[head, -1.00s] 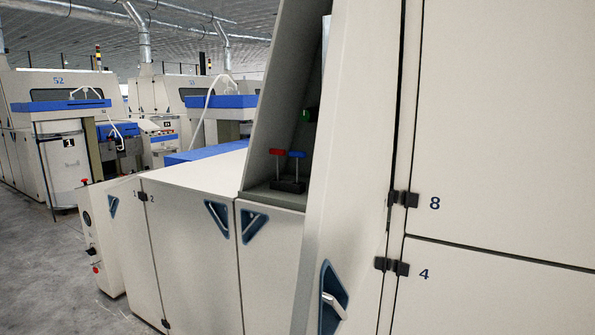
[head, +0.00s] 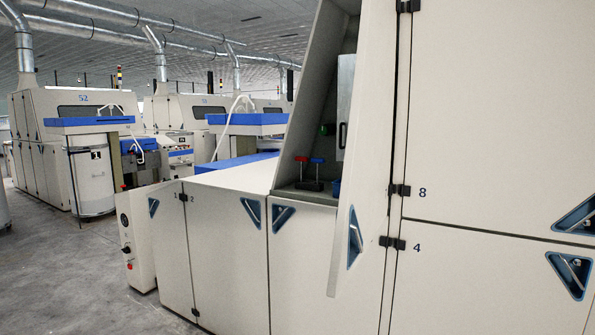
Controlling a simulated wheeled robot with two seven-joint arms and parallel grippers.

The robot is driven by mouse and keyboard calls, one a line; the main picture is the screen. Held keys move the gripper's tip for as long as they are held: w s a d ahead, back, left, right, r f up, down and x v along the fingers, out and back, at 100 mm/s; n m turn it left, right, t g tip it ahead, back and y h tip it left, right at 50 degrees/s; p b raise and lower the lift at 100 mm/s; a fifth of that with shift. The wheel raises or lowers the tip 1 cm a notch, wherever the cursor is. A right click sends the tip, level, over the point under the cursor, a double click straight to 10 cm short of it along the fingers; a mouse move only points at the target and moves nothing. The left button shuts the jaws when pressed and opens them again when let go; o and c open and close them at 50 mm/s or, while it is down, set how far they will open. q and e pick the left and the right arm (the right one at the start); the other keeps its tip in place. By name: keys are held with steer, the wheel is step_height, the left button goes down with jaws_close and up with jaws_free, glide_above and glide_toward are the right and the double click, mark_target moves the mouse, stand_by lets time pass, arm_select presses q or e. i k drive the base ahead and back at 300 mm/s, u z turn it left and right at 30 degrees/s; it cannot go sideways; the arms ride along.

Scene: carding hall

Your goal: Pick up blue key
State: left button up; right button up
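The blue key (head: 317,161) has a T-shaped handle and stands upright in a small dark holder (head: 310,185). A red key (head: 301,160) of the same shape stands just left of it. Both are on the ledge inside an open recess of the carding machine (head: 229,243). Neither of my grippers shows in the head view.
An open door panel (head: 347,235) sticks out to the right of the recess. A blue object (head: 336,188) sits partly hidden behind it. A control box (head: 137,240) stands at the machine's left end. Grey floor (head: 60,285) is clear at the left.

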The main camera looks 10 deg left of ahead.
mark_target(317, 161)
steer(key=u, duration=1.1)
steer(key=i, duration=1.25)
steer(key=u, duration=0.7)
steer(key=i, duration=1.8)
steer(key=z, duration=1.6)
steer(key=i, duration=0.7)
steer(key=z, duration=0.65)
